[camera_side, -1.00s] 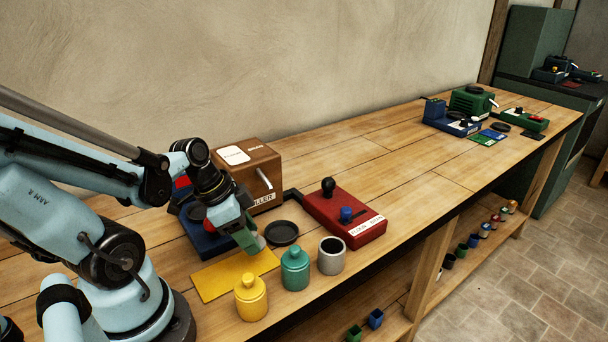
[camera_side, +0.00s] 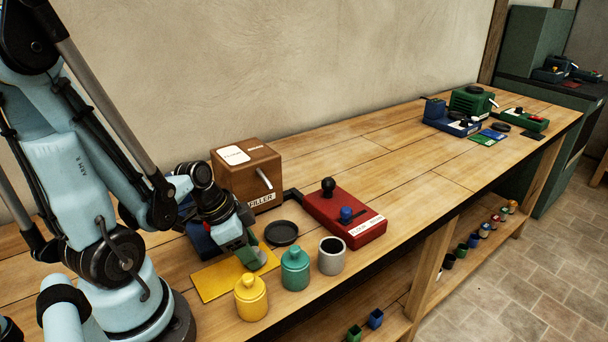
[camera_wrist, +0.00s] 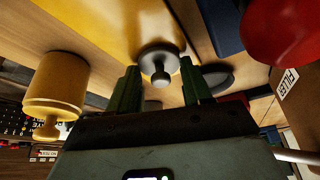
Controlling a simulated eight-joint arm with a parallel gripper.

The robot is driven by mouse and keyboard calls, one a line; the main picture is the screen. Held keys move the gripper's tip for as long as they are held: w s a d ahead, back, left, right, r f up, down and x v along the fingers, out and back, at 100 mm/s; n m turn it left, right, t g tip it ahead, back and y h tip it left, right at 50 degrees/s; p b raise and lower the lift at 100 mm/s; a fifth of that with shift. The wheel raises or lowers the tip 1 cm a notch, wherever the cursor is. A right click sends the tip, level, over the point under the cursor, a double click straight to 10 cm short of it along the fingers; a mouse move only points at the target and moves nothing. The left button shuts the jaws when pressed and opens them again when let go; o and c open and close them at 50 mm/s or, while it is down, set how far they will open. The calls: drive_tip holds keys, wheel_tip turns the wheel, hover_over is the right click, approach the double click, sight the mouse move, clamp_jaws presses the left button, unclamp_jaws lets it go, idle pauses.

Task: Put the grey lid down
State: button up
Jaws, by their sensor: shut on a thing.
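My gripper (camera_side: 250,257) points down over the right end of the yellow mat (camera_side: 214,283), shut on the grey lid (camera_side: 262,258). In the wrist view the lid (camera_wrist: 158,62) shows its round knob between my green fingers (camera_wrist: 160,88). It lies over or on the mat's edge; I cannot tell if it touches. The grey pot (camera_side: 331,257) stands to the right, upright, with its dark mouth uncovered.
A teal lidded pot (camera_side: 295,270) and a yellow lidded pot (camera_side: 251,299) stand close in front. A black dish (camera_side: 282,233) lies behind them. A brown filler box (camera_side: 246,178) and a red box (camera_side: 343,222) stand behind. The bench further right is mostly clear.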

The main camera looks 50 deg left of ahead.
drive_tip(key=o, duration=1)
drive_tip(key=shift+r, duration=0.2)
drive_tip(key=shift+v, duration=5.75)
drive_tip(key=w+d+n+t, duration=0.1)
drive_tip(key=w+d, duration=0.1)
drive_tip(key=w, duration=0.1)
drive_tip(key=w+d+r+n+t+y, duration=0.1)
drive_tip(key=w+d+n, duration=0.1)
drive_tip(key=w+d, duration=0.1)
drive_tip(key=w+d+n+t, duration=0.1)
drive_tip(key=w+d, duration=0.1)
drive_tip(key=w, duration=0.2)
drive_tip(key=shift+w+d+r+y, duration=0.3)
drive_tip(key=shift+r+y, duration=0.1)
